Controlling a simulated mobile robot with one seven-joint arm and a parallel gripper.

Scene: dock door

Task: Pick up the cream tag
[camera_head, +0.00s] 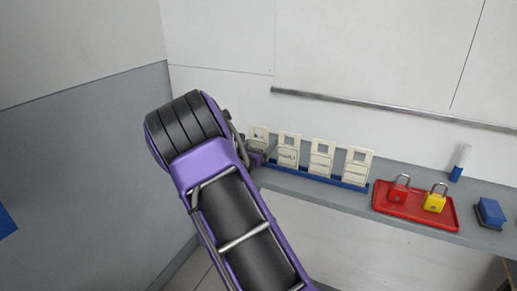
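Several cream tags stand upright in a row in a blue rack (322,179) on the grey shelf. Each has a square opening near its top. The leftmost cream tag (258,133) is partly hidden behind my arm and gripper. The others are a second cream tag (288,148), a third cream tag (321,158) and the rightmost cream tag (357,167). My gripper (256,158) shows only as a small purple and dark part at the lower front of the leftmost tag. My purple arm hides most of it, so I cannot tell whether it touches or holds the tag.
Right of the rack, a red tray (416,214) holds a red padlock (398,188) and a yellow padlock (435,199). A white and blue marker-like object (460,163) and a blue block (490,212) are farther right on the shelf (345,201). A metal rail (390,109) runs along the wall above.

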